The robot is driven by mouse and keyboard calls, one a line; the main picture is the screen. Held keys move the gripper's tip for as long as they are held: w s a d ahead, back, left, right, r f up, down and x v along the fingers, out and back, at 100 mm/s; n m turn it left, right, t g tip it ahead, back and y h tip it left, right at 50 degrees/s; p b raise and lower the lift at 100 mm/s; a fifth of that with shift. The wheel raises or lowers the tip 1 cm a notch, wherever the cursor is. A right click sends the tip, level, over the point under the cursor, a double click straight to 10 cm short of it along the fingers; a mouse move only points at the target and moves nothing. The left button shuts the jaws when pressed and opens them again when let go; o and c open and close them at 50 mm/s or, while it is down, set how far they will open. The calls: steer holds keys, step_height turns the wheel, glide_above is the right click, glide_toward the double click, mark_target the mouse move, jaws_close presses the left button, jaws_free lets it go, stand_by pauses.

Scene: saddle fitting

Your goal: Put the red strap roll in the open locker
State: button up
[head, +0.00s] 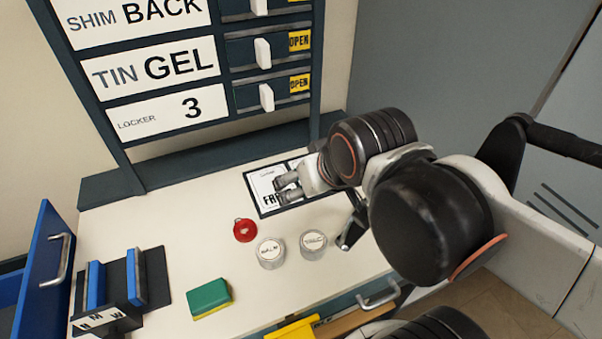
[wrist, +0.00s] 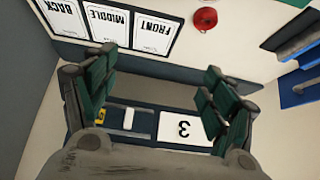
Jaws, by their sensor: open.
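The red strap roll (head: 245,230) lies on the white worktop, left of the two tins. It also shows at the top of the wrist view (wrist: 205,19). My gripper (head: 288,187) is open and empty above the card area, behind and right of the roll, apart from it. In the wrist view its green-padded fingers (wrist: 155,78) are spread wide with nothing between them. A sign (head: 166,114) reads LOCKER 3. A blue panel with a handle (head: 45,270) stands at the left edge; I cannot tell whether it belongs to the open locker.
Two round tins (head: 271,252) (head: 313,244) stand right of the roll. A green and yellow sponge (head: 209,299) and a dark rack with blue pieces (head: 133,277) are nearer the front left. The signboard (head: 200,150) rises behind. Worktop left of the roll is clear.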

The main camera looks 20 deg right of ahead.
steer(key=shift+s, duration=0.1)
steer(key=n+g+y, duration=0.4)
steer(key=n+g, duration=0.4)
steer(key=n, duration=1.2)
glide_above(243, 229)
steer(key=d, duration=0.2)
step_height(243, 229, down, 20)
steer(key=shift+f+p, duration=0.1)
steer(key=shift+p, duration=0.2)
steer(key=shift+y, duration=0.3)
steer(key=x, duration=0.1)
steer(key=b+x, duration=0.1)
steer(key=x, duration=0.1)
steer(key=b+x, duration=0.1)
steer(key=shift+w+d+f, duration=0.25)
steer(key=shift+w+f, duration=0.1)
steer(key=shift+f, duration=0.1)
steer(key=shift+s+a+f+b, duration=0.1)
steer(key=shift+a+f+b, duration=0.05)
steer(key=shift+f+b, duration=0.15)
steer(key=shift+r, duration=0.1)
steer(key=c, duration=1.3)
steer(key=shift+r, duration=0.15)
steer(key=shift+c, duration=0.2)
